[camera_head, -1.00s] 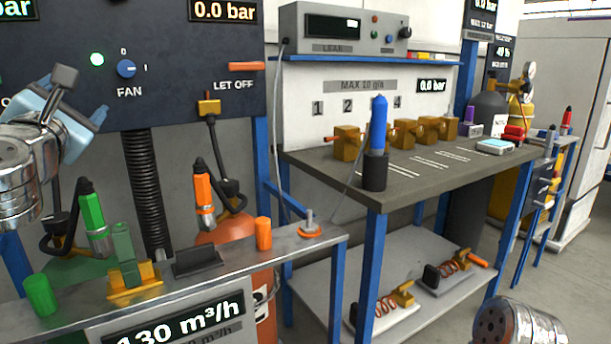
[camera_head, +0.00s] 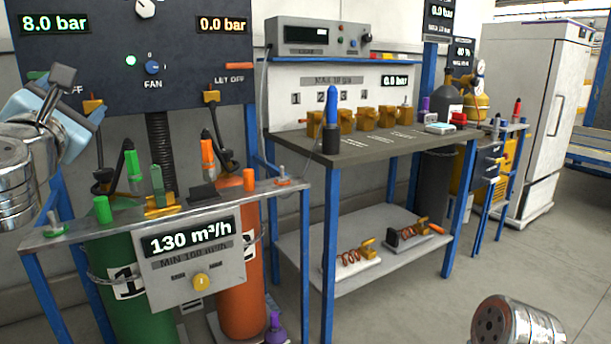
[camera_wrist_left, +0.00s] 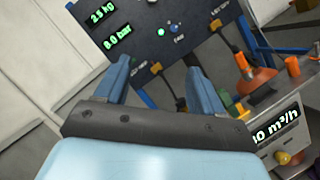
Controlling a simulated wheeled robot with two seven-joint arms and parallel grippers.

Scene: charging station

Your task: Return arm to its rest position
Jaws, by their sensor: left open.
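My left gripper (camera_head: 66,98) is at the left edge of the head view, raised in front of the dark control panel (camera_head: 120,60). In the left wrist view its two blue fingers (camera_wrist_left: 160,88) stand wide apart with nothing between them. The panel (camera_wrist_left: 200,25) shows beyond the fingers. A rounded metal part of my right arm (camera_head: 515,325) shows at the bottom right of the head view; the right gripper itself is out of the picture.
A metal shelf (camera_head: 230,202) holds green and orange connectors, with a green cylinder (camera_head: 120,255) and an orange cylinder (camera_head: 240,290) below. A workbench (camera_head: 385,150) carries a blue-tipped tool (camera_head: 332,110) and several brass blocks.

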